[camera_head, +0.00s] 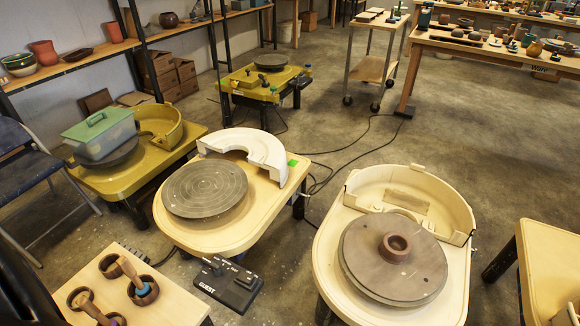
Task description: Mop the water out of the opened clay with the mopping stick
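The opened clay (397,243) is a small reddish-brown ring with a dark hollow centre. It sits on the grey-brown wheel head (420,277) of the cream wheel at the right; whether water lies inside is too small to tell. At the lower left, a small wooden table carries several brown round holders. A stick tool with a wooden handle and a blue part (139,286) leans in one holder. Another stick tool (94,311) with a purple end lies nearer the bottom edge. I cannot tell which is the mopping stick. Neither of my grippers is in view.
A second wheel with a bare head (205,188) stands in the middle, with a black pedal box marked GUEST (229,283) in front. A yellow wheel with a green-lidded tub (100,133) stands left. Cables cross the floor. A table edge (550,262) is at the right.

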